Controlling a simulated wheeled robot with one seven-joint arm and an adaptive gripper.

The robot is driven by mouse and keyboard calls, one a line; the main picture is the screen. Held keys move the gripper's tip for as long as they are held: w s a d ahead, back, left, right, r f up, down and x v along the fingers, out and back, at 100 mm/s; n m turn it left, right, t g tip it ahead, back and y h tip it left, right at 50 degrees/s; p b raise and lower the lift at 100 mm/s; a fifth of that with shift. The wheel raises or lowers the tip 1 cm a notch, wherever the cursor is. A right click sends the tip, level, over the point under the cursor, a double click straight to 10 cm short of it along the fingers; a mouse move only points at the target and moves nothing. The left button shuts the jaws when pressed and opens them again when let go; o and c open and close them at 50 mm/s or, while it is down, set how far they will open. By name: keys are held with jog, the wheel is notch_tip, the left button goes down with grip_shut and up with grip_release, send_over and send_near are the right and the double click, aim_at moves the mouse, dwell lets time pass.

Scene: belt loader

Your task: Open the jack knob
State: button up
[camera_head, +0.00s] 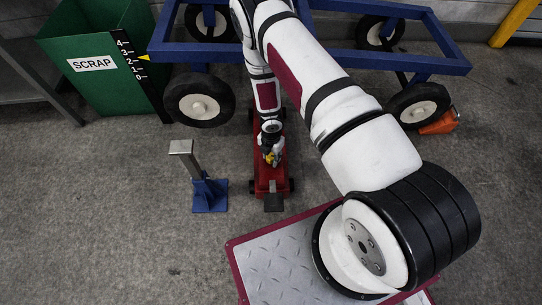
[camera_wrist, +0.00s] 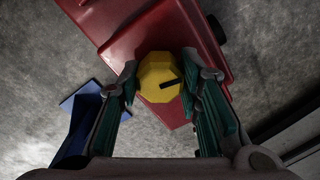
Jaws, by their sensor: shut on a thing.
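The jack knob (camera_wrist: 160,77) is yellow and many-sided, with a dark mark on its face, in the middle of the wrist view. It sits on the red jack (camera_wrist: 150,30). My gripper (camera_wrist: 162,85) has its green-padded fingers on both sides of the knob and is shut on it. In the head view, the red jack (camera_head: 264,177) stands on the floor below the blue frame, and my gripper (camera_head: 271,145) is over it. A little yellow shows there; the rest of the knob is hidden by my gripper.
A blue stand with a metal post (camera_head: 209,190) is left of the jack. The blue wheeled frame (camera_head: 320,58) stands behind. A green SCRAP bin (camera_head: 90,90) is at the back left, and an orange wedge (camera_head: 440,123) lies by the right wheel. Grey floor is clear at left.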

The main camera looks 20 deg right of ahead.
aim_at(271, 156)
jog(key=shift+n, duration=1.2)
jog(key=o, duration=1.1)
jog(key=shift+o, duration=0.2)
notch_tip(271, 156, up, 12)
